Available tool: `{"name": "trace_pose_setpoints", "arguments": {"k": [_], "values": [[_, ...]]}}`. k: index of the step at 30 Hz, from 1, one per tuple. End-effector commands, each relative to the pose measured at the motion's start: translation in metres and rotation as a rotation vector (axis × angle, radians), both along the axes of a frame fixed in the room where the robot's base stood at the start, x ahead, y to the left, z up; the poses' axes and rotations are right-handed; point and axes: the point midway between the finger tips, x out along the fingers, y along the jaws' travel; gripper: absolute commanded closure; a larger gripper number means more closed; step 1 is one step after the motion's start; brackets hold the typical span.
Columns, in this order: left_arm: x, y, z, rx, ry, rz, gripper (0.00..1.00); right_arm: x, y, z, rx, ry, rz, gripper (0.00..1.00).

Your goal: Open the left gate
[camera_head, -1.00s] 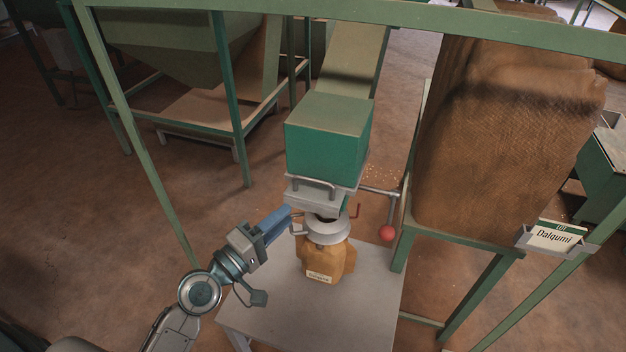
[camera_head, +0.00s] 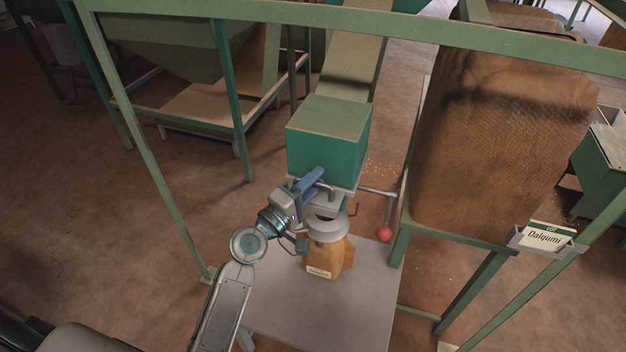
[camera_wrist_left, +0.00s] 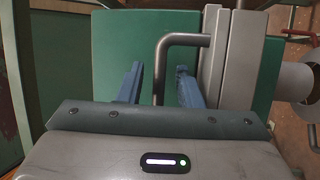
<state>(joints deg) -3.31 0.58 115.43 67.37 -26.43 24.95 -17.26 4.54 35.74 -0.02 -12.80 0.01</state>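The green box (camera_head: 328,145) has a grey gate with a bent bar handle (camera_head: 327,187) at its lower front. My left gripper (camera_head: 312,181) is at this handle. In the left wrist view its two blue fingers (camera_wrist_left: 161,88) are spread, with the grey handle (camera_wrist_left: 160,66) standing between them; a gap shows on each side of the bar. The grey gate plate (camera_wrist_left: 232,62) lies to the right of the fingers. My right gripper is not in view.
A brown paper bag (camera_head: 322,262) hangs under the grey spout (camera_head: 326,228), above a pale table (camera_head: 310,315). A red ball lever (camera_head: 383,233) is to the right. A green frame and a large brown sack (camera_head: 500,130) stand farther right.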

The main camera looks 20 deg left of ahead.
Motion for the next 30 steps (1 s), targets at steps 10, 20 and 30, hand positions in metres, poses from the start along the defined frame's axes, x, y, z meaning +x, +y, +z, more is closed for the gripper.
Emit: {"name": "trace_pose_setpoints", "arguments": {"k": [10, 20, 30], "values": [[0.0, 0.0, 0.0, 0.0, 0.0, 0.0, 0.97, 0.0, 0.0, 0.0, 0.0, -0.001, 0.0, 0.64], [-0.009, 0.0, -0.002, 0.0, 0.002, 0.0, 1.0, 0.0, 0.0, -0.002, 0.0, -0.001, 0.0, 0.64], [-0.079, 0.003, -0.005, 0.002, 0.005, 0.0, 1.0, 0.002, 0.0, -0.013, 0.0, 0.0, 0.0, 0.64]]}}
